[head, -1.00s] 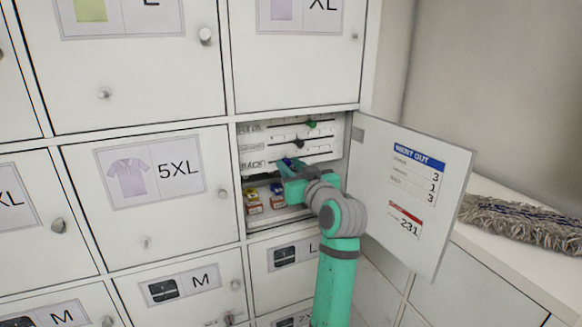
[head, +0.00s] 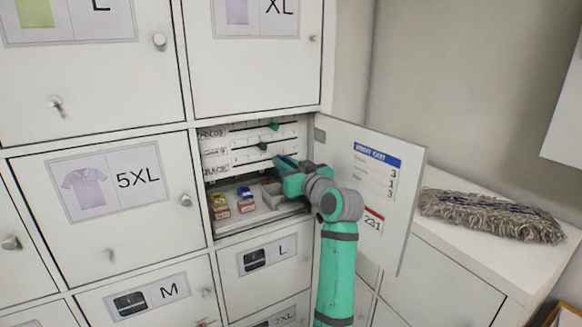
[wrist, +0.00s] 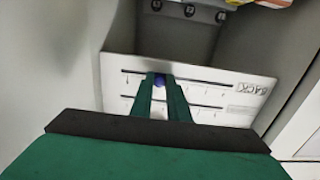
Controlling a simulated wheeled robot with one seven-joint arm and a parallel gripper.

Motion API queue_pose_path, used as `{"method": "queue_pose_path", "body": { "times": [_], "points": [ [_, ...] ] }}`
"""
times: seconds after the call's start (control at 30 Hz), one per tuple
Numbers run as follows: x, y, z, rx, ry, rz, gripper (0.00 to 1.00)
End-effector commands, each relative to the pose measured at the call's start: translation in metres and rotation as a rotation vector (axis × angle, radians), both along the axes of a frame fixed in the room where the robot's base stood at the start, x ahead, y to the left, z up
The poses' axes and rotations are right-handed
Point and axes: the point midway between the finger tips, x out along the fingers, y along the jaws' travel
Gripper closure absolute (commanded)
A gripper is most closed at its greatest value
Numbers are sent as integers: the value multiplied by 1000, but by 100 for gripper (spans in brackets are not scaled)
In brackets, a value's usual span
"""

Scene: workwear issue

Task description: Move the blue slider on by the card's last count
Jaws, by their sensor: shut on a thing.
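The blue slider (wrist: 159,80) shows in the wrist view between the two green jaws of my gripper (wrist: 165,84). In the head view my gripper (head: 285,163) is at the right part of the bottom row of the white slider panel (head: 218,160) and hides the blue slider.
A green slider (head: 274,126) is on the top row and a dark slider (head: 262,146) on the middle row. Small boxes (head: 220,206) stand below the panel. The open door (head: 408,200) is close on the right of my arm. A mop head (head: 490,216) lies on the right-hand top.

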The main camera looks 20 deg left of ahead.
Motion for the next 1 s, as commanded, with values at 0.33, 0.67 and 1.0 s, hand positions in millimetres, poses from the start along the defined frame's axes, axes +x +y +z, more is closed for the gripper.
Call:
{"method": "queue_pose_path", "body": {
  "times": [0.33, 0.67, 1.0],
  "points": [
    [14, -15, -1, 0, 1, -1, 100],
    [14, -15, -1, 0, 1, -2, 65],
    [6, -25, 0, 1, -1, -4, 65]
  ]
}}
